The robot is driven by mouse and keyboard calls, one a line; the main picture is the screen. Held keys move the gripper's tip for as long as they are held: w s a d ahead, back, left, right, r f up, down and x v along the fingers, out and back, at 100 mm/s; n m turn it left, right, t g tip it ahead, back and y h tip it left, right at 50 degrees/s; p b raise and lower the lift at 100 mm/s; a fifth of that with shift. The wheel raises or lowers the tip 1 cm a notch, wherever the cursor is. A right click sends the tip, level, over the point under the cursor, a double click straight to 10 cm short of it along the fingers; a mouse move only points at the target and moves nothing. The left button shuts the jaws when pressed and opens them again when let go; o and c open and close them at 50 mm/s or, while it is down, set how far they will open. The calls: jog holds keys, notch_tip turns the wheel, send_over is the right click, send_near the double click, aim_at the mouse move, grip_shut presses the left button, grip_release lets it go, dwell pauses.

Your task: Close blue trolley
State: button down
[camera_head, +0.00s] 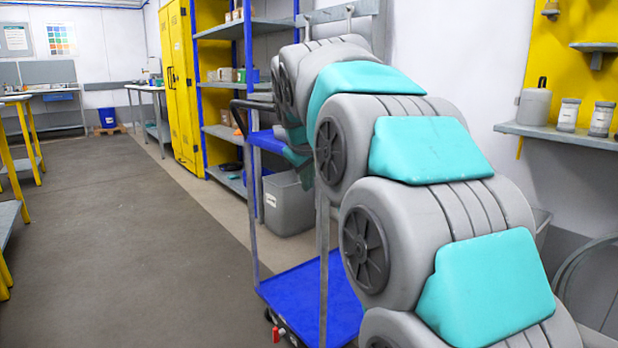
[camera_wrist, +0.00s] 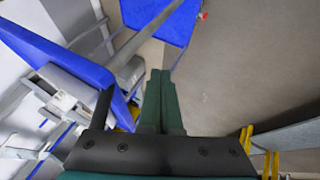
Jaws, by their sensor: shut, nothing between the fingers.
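The blue trolley stands at the centre of the head view, with a blue lower deck (camera_head: 300,292), grey posts, a small part of a blue upper shelf (camera_head: 268,141) and a dark handle (camera_head: 238,107). My grey and teal arm covers much of its right side. In the wrist view, the lower deck (camera_wrist: 162,18) is at the top and a blue panel (camera_wrist: 55,52) is at the left. My gripper (camera_wrist: 160,73) is shut and empty, its green fingers pointing toward the trolley's grey post. I cannot tell whether they touch it.
A grey bin (camera_head: 289,205) stands behind the trolley. A blue-framed shelf rack (camera_head: 222,132) and yellow cabinet (camera_head: 181,90) stand along the back wall. A wall shelf (camera_head: 560,133) with containers is at right. Yellow-legged tables (camera_head: 24,148) are at left. The floor (camera_head: 120,230) between is clear.

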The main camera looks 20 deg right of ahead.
jog(key=w+d+f, duration=0.4)
jog(key=w+f, duration=0.1)
jog(key=shift+w+d+f+b, duration=0.2)
jog(key=shift+w+d+b, duration=0.15)
jog(key=shift+b, duration=0.05)
